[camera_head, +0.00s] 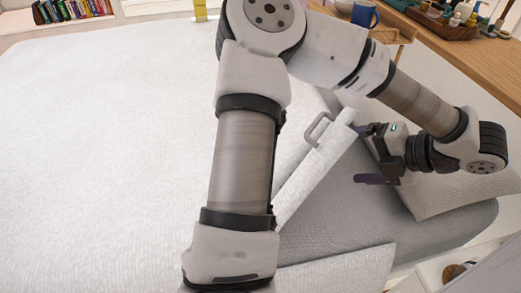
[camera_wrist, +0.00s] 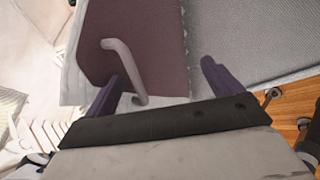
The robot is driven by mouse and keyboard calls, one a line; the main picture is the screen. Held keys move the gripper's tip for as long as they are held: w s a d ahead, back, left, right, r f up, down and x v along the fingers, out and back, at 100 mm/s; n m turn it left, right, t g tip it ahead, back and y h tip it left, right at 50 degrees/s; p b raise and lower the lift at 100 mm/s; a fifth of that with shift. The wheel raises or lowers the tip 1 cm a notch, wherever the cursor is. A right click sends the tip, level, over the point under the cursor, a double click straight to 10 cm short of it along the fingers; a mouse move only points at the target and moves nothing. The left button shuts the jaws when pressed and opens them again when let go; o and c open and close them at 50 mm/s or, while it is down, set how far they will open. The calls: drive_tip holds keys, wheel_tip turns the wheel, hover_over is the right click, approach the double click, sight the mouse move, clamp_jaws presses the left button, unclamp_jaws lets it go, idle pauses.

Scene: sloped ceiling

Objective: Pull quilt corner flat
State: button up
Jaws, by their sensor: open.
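The white quilt (camera_head: 100,140) covers most of the bed in the head view. Its right edge is folded up in a raised strip, with a grey loop handle (camera_head: 318,130) near the strip's upper end. My gripper (camera_head: 362,155) is to the right of the handle, over the grey mattress (camera_head: 350,205), open and empty. In the wrist view the handle (camera_wrist: 125,68) stands out from a mauve-brown face of the quilt (camera_wrist: 155,45). Its lower end lies just inside my left finger. I cannot tell whether they touch. My right finger is well clear of it.
A pale pillow (camera_head: 445,190) lies beneath and beside my forearm. A wooden counter (camera_head: 450,55) at upper right carries a blue mug (camera_head: 364,13) and a tray of small bottles (camera_head: 450,22). Books (camera_head: 75,10) and a yellow bottle (camera_head: 200,10) stand beyond the bed.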

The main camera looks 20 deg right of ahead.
drive_tip(key=p+v, duration=0.6)
drive_tip(key=v, duration=0.3)
idle(1.2)
